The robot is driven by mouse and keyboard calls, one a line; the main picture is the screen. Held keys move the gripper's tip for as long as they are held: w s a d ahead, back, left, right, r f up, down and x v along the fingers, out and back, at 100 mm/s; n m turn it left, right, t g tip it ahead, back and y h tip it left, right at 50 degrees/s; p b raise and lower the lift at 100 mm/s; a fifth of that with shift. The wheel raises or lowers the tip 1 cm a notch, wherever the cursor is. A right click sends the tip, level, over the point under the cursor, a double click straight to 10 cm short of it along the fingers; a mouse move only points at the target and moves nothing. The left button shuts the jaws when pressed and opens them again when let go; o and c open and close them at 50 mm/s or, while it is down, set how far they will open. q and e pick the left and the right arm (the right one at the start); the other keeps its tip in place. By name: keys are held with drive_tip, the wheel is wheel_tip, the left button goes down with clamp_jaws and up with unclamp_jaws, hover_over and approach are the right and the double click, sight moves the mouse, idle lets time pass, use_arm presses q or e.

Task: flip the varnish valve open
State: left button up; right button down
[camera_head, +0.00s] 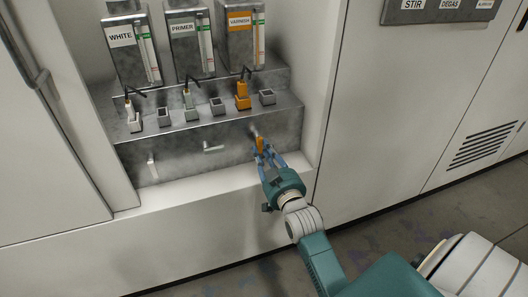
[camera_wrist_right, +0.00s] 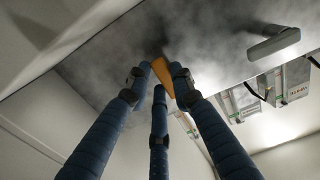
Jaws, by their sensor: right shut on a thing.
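The varnish valve is an orange lever (camera_head: 260,143) on the front face of the grey metal cabinet, below the VARNISH tank (camera_head: 240,40). My right gripper (camera_head: 264,156) comes up from below, its blue fingers shut on the lever. In the right wrist view the orange lever (camera_wrist_right: 162,70) lies between the fingertips (camera_wrist_right: 163,75), close to the smudged metal face. The fingers hide part of it, so its exact angle is hard to tell. My left gripper is out of view.
A white lever (camera_head: 152,167) hangs down and a grey lever (camera_head: 213,149) points sideways on the same face. PRIMER (camera_head: 184,45) and WHITE (camera_head: 122,55) tanks stand above, with nozzles and grey cups on the step. The white ledge (camera_head: 205,182) below is bare.

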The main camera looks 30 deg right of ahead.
drive_tip(key=c, duration=1.5)
unclamp_jaws()
drive_tip(key=shift+s, duration=0.1)
drive_tip(key=v, duration=1.2)
drive_tip(key=shift+f, duration=0.1)
